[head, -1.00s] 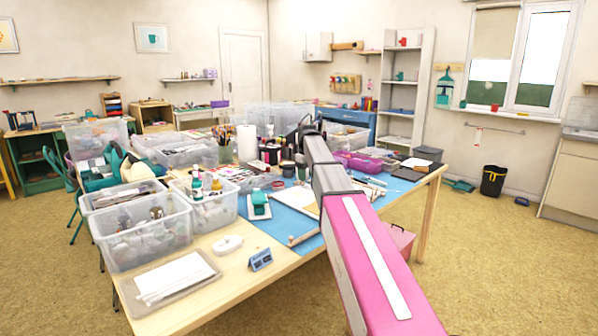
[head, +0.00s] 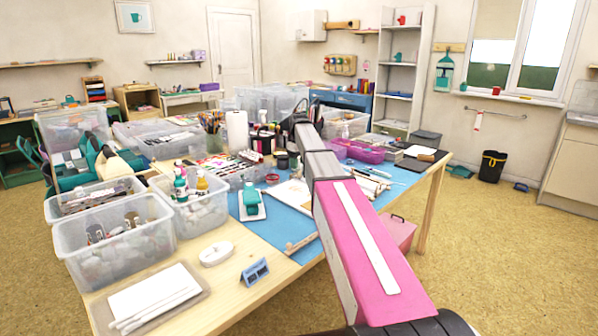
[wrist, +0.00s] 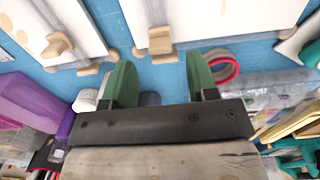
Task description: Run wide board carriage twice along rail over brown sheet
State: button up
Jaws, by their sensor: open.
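In the wrist view my gripper (wrist: 160,80) is open, with two green fingers apart and nothing between them. Just beyond the fingertips, a pale board (wrist: 205,22) has a wooden block (wrist: 160,42) at its near edge. A second pale board (wrist: 45,22) with a similar wooden piece (wrist: 58,46) is to its left. Which of these is the wide board carriage I cannot tell. In the head view a pale board (head: 292,195) lies on the blue mat (head: 268,222), partly behind my arm. The brown sheet and the rail are not clearly identifiable. My gripper is hidden there.
Clear bins (head: 115,240) crowd the table's left side. A teal stamp-like object (head: 250,200), a white oval object (head: 216,254) and a small blue stand (head: 255,272) are nearer. A red ring (wrist: 224,68) lies right of my fingers.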

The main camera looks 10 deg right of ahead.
jog(key=shift+f, duration=1.95)
jog(key=shift+c, duration=0.3)
grip_shut()
jog(key=s+d, duration=0.6)
jog(key=s, duration=0.2)
jog(key=s+d, duration=0.6)
jog(key=s, duration=0.2)
jog(key=s+d, duration=0.5)
jog(key=s, duration=0.3)
jog(key=shift+s+d, duration=0.4)
jog(key=shift+o, duration=0.3)
grip_release()
notch_tip(320, 180, up, 11)
